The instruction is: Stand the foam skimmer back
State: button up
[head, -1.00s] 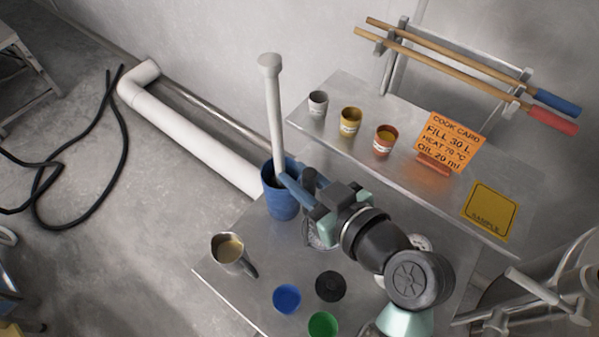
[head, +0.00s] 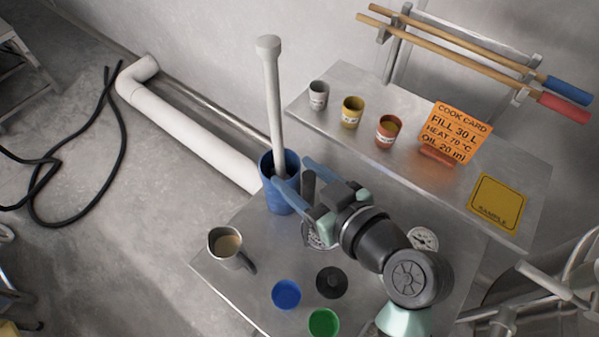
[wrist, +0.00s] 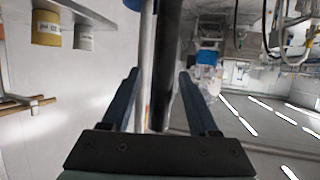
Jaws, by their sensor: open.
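The foam skimmer appears to be the upright dark handle (head: 308,184) with a pale perforated disc (head: 318,236) at its foot, on the steel table. How the two join is hidden by my gripper. My gripper (head: 290,172) is open, with one finger on each side of the dark handle. In the wrist view the dark handle (wrist: 168,70) runs between the parted fingers (wrist: 159,75), with a gap to each. A pale pole (head: 272,105) stands tilted in a blue holder (head: 281,200), just beyond my fingertips; it also shows in the wrist view (wrist: 145,60).
A raised shelf (head: 345,85) behind holds three small cups, an orange card (head: 457,130) and a yellow sample mat (head: 497,201).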

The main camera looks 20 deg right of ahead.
jog(key=b+v, duration=0.1)
jog(key=v, duration=1.2)
jog(key=shift+b, duration=0.4)
jog(key=shift+w, duration=0.1)
